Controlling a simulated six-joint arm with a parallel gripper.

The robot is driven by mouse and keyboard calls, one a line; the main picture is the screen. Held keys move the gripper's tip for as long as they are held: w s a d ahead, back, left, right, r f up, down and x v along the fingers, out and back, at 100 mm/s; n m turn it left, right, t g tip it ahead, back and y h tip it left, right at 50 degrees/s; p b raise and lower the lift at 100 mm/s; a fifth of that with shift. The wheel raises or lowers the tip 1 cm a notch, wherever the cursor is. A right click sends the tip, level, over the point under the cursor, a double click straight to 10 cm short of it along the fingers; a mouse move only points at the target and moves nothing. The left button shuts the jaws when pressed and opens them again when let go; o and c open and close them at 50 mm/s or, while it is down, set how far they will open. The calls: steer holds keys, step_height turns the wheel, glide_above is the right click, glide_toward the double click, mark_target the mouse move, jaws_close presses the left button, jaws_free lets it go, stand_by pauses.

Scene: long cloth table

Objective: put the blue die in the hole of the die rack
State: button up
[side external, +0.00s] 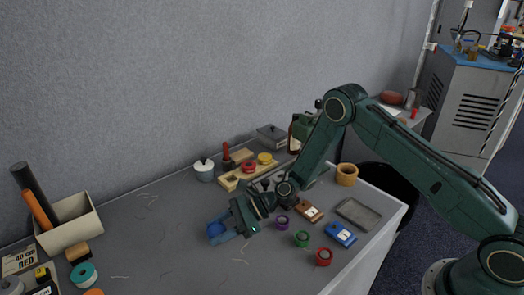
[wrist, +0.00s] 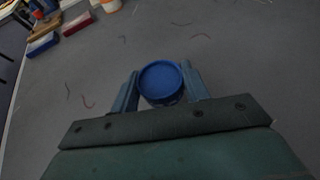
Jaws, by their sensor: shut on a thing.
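The blue die (side external: 216,230) is a short round blue piece, held between the fingers of my gripper (side external: 221,231) at the middle of the table. In the wrist view the die (wrist: 162,78) sits between the two fingers of my gripper (wrist: 159,72), its round blue top facing the camera. I cannot tell whether it touches the table. A light wooden block (side external: 232,182), which looks like the die rack, lies behind and to the right of my gripper. A yellow round piece (side external: 265,158) is on or beside it. Its hole is too small to make out.
Purple (side external: 282,222), green (side external: 302,238) and red (side external: 324,257) round pieces stand right of my gripper. A blue box (side external: 341,234), grey tray (side external: 358,214) and wooden cup (side external: 347,174) lie farther right. A white pot (side external: 204,170) stands behind. The table left of my gripper is mostly clear.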

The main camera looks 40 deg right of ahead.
steer(key=shift+r, duration=0.1)
step_height(320, 180, up, 20)
stand_by(0.9)
steer(key=shift+d, duration=0.1)
stand_by(0.5)
steer(key=s+d+m+t+h, duration=0.2)
steer(key=d+m+t+h, duration=0.2)
steer(key=d, duration=0.7)
steer(key=s+d+m+t+h, duration=0.3)
steer(key=d+m, duration=0.3)
steer(key=d, duration=0.5)
steer(key=shift+t+h, duration=0.4)
steer(key=shift+h, duration=0.3)
steer(key=shift+a+r, duration=0.1)
steer(key=n+g+y, duration=0.3)
steer(key=n+y, duration=0.2)
steer(key=n, duration=0.1)
glide_above(219, 228)
steer(key=w+a, duration=0.3)
steer(key=a, duration=0.1)
steer(key=shift+s+d, duration=0.2)
steer(key=shift+d, duration=0.05)
